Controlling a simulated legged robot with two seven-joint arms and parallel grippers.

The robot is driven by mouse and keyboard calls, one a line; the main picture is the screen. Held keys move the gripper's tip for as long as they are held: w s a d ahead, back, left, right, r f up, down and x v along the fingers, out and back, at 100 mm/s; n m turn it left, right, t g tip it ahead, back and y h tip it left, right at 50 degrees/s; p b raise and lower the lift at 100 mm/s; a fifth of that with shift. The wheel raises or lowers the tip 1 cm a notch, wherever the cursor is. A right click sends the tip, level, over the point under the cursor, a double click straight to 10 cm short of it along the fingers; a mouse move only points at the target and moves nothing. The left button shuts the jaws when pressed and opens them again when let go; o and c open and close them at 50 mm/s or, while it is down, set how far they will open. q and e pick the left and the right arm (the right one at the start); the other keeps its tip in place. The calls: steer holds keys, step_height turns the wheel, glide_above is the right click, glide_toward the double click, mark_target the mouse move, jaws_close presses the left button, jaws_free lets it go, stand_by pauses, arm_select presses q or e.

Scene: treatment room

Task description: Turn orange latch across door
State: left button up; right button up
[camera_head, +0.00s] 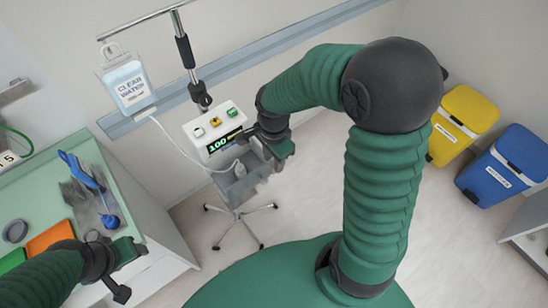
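A white pump box (205,134) with a green "100" display hangs on a wheeled stand in the middle left. Its upper face carries a small yellow-orange piece (215,122) and a green piece (232,112). I cannot tell which piece is the latch, and no door is clear to see. My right gripper (264,146) is at the box's right side, its fingers apart and close to the display end. Whether it touches the box is unclear. My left gripper (123,272) is open and empty over the front right edge of the counter.
A clear water bag (128,84) hangs at the upper left, its tube running to the pump. The green counter (38,204) holds a blue tool (82,170), a grey ring and orange and green trays. Yellow (463,122) and blue (505,165) bins stand right. Floor between is clear.

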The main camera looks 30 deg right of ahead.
steer(key=shift+c, duration=1.1)
steer(key=shift+d, duration=0.2)
steer(key=shift+c, duration=1.2)
steer(key=shift+d, duration=0.3)
jaws_close()
steer(key=shift+s+d, duration=0.1)
steer(key=shift+d, duration=0.3)
steer(key=shift+a+f, duration=0.1)
steer(key=shift+a, duration=0.25)
steer(key=shift+d, duration=0.15)
arm_select(q)
steer(key=shift+d+r, duration=0.15)
steer(key=shift+d, duration=0.55)
steer(key=shift+w+a, duration=0.1)
